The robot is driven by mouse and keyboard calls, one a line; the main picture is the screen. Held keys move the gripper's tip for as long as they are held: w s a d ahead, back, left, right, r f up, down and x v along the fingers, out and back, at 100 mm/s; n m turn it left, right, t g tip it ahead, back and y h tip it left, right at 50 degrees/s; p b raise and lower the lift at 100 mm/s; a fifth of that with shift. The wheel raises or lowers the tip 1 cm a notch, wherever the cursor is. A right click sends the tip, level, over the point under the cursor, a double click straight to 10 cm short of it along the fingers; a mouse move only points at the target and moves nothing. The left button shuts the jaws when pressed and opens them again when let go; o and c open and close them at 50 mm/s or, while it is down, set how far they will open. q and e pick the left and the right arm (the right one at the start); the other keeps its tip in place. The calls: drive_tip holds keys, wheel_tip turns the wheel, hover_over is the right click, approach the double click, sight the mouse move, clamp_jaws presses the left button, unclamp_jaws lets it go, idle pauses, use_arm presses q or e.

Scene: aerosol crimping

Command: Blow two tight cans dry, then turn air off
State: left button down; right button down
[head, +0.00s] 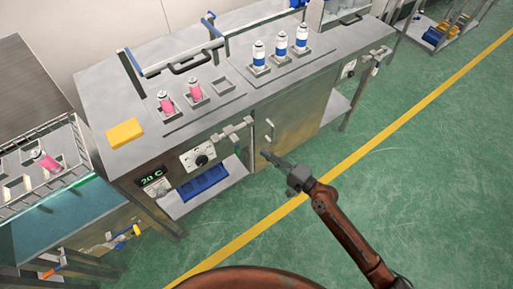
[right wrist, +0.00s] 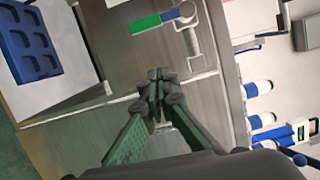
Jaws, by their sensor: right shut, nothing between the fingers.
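Two pink cans, the left one (head: 165,102) and the right one (head: 195,91), stand upright in square holders on the steel bench. Three blue-and-white cans (head: 281,44) stand in a row in another holder tray to the right; some also show in the right wrist view (right wrist: 258,89). Another pink can (head: 45,160) leans in a wire basket at the left. A valve (head: 237,130) sits on the bench's front; a green-and-blue lever (right wrist: 162,21) shows in the right wrist view. My right gripper (head: 268,155) is shut and empty, before the steel front (right wrist: 157,80). My left gripper is not in view.
A yellow block (head: 125,132) lies on the bench top's left end. A black dial (head: 201,160) and a "20 C" display (head: 154,180) are on the front. A blue tray (head: 205,180) sits on the shelf below. The green floor before the bench is clear.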

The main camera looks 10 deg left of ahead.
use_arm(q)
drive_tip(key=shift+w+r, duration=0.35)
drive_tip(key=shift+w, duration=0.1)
use_arm(e)
drive_tip(key=v, duration=0.4)
drive_tip(key=shift+s+d+f, duration=0.1)
drive_tip(key=shift+d, duration=0.05)
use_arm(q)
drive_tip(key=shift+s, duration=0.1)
